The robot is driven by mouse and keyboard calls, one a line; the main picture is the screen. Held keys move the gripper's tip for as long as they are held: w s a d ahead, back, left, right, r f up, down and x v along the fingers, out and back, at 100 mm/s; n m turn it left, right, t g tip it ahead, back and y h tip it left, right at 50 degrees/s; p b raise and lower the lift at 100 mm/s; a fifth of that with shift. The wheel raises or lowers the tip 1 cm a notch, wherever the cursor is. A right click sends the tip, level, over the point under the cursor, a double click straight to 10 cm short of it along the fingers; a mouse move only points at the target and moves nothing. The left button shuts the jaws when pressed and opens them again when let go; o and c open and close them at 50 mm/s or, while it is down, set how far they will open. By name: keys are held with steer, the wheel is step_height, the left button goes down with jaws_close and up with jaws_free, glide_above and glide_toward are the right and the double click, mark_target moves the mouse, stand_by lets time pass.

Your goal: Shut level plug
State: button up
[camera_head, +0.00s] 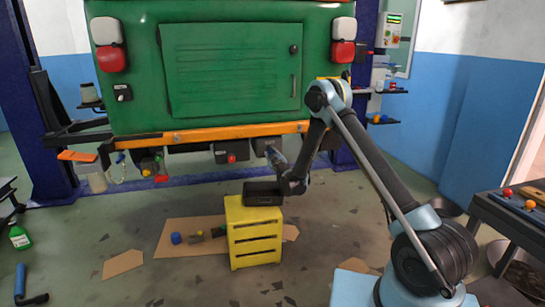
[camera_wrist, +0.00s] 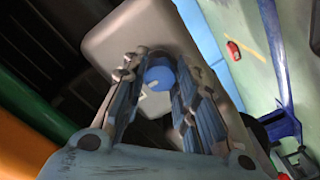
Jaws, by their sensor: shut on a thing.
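A round blue plug (camera_wrist: 160,76) with a pale mark sits against a grey housing (camera_wrist: 105,42) in the wrist view. I take it to be the level plug. My gripper (camera_wrist: 158,82) has its two ridged fingers on either side of the plug, shut on it. The plug is hidden there. I cannot tell how far the plug is seated.
A yellow crate (camera_head: 253,243) with a black box (camera_head: 262,193) on top stands below my arm. Cardboard (camera_head: 168,249) with small items lies on the floor. A dark box with a red knob (camera_head: 231,158) hangs left of my gripper. A bench (camera_head: 512,215) stands at the right.

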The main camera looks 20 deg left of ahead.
steer(key=shift+m, duration=0.8)
steer(key=o, duration=1.1)
steer(key=v, duration=0.7)
steer(key=shift+s+d, duration=0.15)
steer(key=shift+d+f, duration=0.1)
